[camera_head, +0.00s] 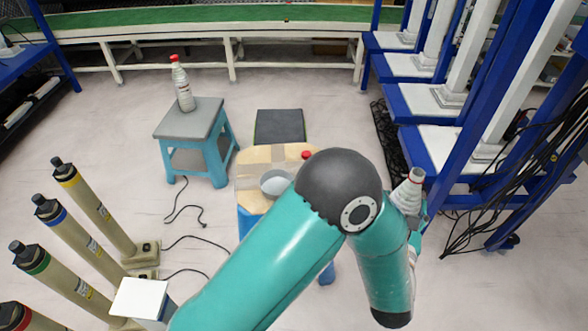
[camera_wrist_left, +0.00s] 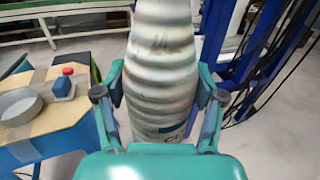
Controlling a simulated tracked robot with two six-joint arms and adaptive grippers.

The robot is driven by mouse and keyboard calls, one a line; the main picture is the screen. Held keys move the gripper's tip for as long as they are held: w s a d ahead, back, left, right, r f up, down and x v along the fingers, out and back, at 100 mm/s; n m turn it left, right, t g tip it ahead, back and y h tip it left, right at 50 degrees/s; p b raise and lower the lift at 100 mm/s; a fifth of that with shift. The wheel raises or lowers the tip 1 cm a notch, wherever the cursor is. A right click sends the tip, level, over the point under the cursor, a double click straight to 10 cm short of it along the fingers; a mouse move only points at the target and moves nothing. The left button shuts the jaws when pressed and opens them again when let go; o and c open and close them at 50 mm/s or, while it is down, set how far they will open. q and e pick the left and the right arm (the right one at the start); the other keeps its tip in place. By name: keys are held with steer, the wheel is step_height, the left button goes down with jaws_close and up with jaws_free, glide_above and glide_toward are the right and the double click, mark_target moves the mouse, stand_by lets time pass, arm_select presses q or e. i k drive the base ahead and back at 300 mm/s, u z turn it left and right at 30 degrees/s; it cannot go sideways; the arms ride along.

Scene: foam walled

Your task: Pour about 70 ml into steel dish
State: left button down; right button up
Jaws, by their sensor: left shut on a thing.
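My left gripper (camera_head: 413,212) is shut on a pale ribbed bottle (camera_head: 407,192), to the right of the wooden-topped stand. In the left wrist view the bottle (camera_wrist_left: 163,65) fills the middle, between the two fingers of the gripper (camera_wrist_left: 160,96); its top is out of that view. In the head view its neck points up, leaning slightly right. The steel dish (camera_head: 274,183) sits on the stand, partly behind my arm; it also shows at the left of the wrist view (camera_wrist_left: 18,112). The bottle is apart from the dish. My right gripper is not in view.
A small blue item with a red cap (camera_wrist_left: 65,84) stands beside the dish on the wooden top (camera_head: 254,158). Another red-capped bottle (camera_head: 183,88) stands on a grey-topped stool (camera_head: 190,120). Blue racks (camera_head: 440,150) rise at the right; beige cylinders (camera_head: 93,205) stand at the left.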

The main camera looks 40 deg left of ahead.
mark_target(273, 183)
steer(key=z, duration=0.1)
steer(key=i, duration=0.8)
steer(key=u, duration=0.8)
steer(key=k, duration=0.9)
steer(key=u, duration=0.15)
steer(key=i, duration=0.9)
steer(key=z, duration=0.15)
